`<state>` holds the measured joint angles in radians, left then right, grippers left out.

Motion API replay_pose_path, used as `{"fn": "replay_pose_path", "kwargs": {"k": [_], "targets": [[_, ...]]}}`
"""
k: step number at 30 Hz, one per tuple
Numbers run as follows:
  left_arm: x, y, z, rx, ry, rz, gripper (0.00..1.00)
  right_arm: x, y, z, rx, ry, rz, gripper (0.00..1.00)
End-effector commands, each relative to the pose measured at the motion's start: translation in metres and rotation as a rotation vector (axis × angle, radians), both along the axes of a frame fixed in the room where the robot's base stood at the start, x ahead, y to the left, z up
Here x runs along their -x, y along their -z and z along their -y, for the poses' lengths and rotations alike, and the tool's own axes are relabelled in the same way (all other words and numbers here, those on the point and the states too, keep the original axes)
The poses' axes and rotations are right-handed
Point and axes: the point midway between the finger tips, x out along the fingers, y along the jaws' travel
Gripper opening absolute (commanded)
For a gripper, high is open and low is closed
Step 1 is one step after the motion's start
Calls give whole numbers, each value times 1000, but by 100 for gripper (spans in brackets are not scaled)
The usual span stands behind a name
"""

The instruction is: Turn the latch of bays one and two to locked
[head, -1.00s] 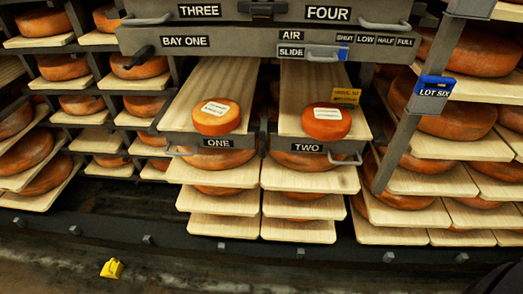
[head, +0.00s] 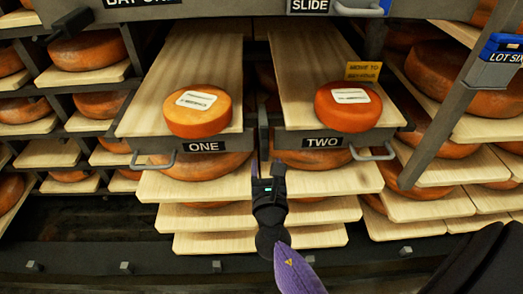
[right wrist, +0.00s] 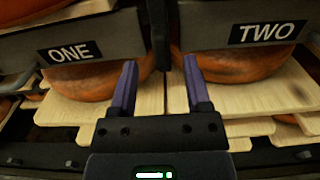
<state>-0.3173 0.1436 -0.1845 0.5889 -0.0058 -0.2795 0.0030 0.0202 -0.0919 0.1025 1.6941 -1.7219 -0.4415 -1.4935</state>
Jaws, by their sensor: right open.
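Bay one's drawer (head: 150,118) and bay two's drawer (head: 385,108) stand side by side, labelled ONE (head: 204,146) and TWO (head: 323,141). Each carries an orange cheese wheel, left (head: 198,114) and right (head: 345,106), with a white label. A black lever (head: 70,22) sticks out beside the cut-off BAY ONE plate at upper left; I cannot tell its setting. I cannot clearly make out a latch on either drawer front. My right gripper (head: 266,166) is open and empty, below and in front of the gap between the drawers. Its purple fingers (right wrist: 160,68) point at that gap. My left gripper is out of view.
Metal pull handles (head: 153,161) and (head: 374,153) stick out from the drawer fronts. Planks with cheese wheels fill the racks below and on both sides. A yellow sign (head: 363,71) stands behind the right wheel. A blue LOT SIX tag (head: 502,48) hangs on the right post.

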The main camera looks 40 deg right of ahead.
Motion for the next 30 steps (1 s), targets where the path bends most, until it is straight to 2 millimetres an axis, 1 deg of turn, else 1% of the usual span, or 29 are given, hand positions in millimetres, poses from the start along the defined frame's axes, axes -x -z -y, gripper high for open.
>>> {"fn": "replay_pose_path", "kwargs": {"k": [1, 3, 6, 10, 17, 18, 19, 20, 21, 23, 24, 26, 27, 30], "targets": [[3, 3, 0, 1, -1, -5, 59, -11, 2, 6, -2, 0, 2, 62], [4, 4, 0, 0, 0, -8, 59, -23, 2, 13, -3, 0, 2, 62], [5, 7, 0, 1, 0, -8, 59, -35, 2, 21, -2, -1, 0, 62], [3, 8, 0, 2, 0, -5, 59, -43, 2, 26, -5, -2, 0, 62], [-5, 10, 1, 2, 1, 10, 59, -45, 1, 27, -5, -3, -1, 62], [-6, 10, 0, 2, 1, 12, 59, -45, 1, 27, -5, -3, -1, 60], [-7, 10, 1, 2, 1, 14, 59, -45, 1, 27, -5, -3, -1, 53], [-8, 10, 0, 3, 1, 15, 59, -45, 1, 27, -5, -3, -1, 47], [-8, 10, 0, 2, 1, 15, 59, -45, 1, 27, -5, -3, -1, 38], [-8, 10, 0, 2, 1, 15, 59, -45, 1, 27, -5, -3, -1, 26], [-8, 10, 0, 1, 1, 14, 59, -45, 1, 27, -5, -3, -1, 17], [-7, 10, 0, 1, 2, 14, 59, -45, 1, 27, -5, -3, -1, 5], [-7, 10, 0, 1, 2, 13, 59, -45, 1, 27, -5, -3, -1, 0], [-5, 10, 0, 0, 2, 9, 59, -45, 1, 27, -5, -3, -1, 0]]}}
